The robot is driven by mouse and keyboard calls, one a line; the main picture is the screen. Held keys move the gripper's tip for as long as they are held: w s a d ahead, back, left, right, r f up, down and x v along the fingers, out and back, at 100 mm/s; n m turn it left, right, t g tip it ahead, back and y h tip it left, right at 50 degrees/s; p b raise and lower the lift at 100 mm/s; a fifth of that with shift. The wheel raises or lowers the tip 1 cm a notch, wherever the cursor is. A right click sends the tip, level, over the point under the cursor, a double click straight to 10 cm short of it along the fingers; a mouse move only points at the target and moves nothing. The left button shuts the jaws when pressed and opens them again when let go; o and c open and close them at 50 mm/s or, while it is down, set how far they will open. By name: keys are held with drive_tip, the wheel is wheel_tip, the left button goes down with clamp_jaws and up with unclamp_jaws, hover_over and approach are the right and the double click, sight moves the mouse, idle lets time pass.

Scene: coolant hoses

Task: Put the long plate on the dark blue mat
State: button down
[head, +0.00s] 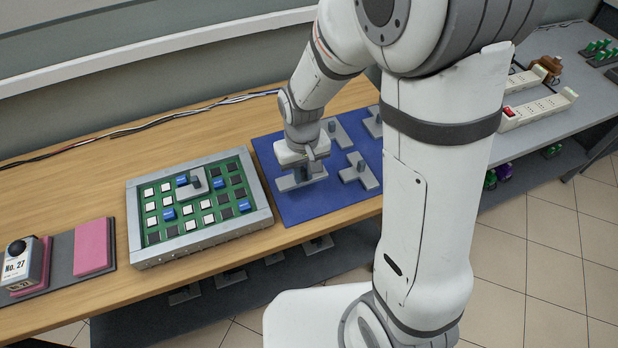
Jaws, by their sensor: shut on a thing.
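The dark blue mat (320,202) lies on the wooden table, right of the board. My gripper (305,168) is over the left part of this mat, pointing down. It is shut on a grey plate, which looks long and flat (288,183). The gripper covers the plate's grip and part of its top. The plate is at or just above the mat; I cannot tell whether it touches.
Other grey plates with upright knobs are on the mat: one at its front right (357,173), others farther back (341,136). A framed green board (150,255) with tiles and a knobbed grey plate (190,191) stands left. Pink blocks (93,247) are at far left.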

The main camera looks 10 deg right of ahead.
sight(304, 180)
drive_tip(key=shift+f, duration=2.6)
drive_tip(key=shift+f, duration=0.1)
drive_tip(key=shift+f, duration=0.2)
drive_tip(key=c, duration=1.4)
unclamp_jaws()
drive_tip(key=shift+r, duration=0.1)
drive_tip(key=shift+o, duration=0.2)
